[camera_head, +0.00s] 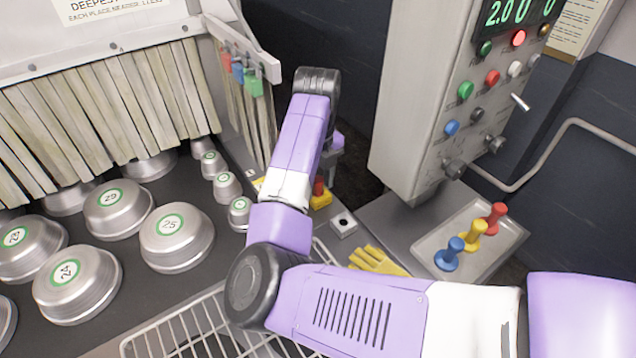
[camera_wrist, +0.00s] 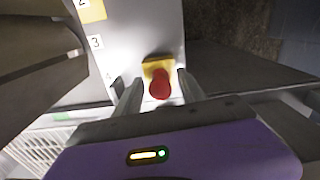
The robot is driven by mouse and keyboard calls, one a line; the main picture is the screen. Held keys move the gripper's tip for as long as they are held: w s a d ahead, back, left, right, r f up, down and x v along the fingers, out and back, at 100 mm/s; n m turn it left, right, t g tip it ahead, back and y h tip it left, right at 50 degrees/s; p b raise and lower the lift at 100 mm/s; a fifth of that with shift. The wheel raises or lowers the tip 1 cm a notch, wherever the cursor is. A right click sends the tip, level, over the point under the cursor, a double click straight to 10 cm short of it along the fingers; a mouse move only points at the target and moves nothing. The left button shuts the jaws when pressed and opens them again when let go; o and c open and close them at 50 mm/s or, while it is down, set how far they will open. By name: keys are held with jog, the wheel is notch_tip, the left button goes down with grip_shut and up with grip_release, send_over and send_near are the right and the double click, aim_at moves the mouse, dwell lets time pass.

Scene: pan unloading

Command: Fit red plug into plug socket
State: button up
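A red knob (camera_wrist: 160,86) on a yellow square base (camera_wrist: 157,65) sits on a light grey surface in the wrist view. In the head view the red knob (camera_head: 318,186) shows under my gripper, partly hidden by the arm. My gripper (camera_wrist: 158,80) is open, one finger on each side of the knob; I cannot tell if they touch it. A white block with a dark hole (camera_head: 343,224), perhaps the socket, is just right of the yellow base.
The metal tray (camera_head: 424,248) also holds a yellow peg (camera_head: 472,236) and a blue peg (camera_head: 449,254). A yellow glove (camera_head: 378,262) lies beside it. A control box (camera_head: 425,100) rises behind. Domed lids (camera_head: 177,238) and a wire rack (camera_head: 175,335) lie left.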

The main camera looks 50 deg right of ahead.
jog(key=shift+r, duration=0.1)
notch_tip(320, 180, up, 6)
jog(key=shift+r, duration=0.8)
dwell(0.4)
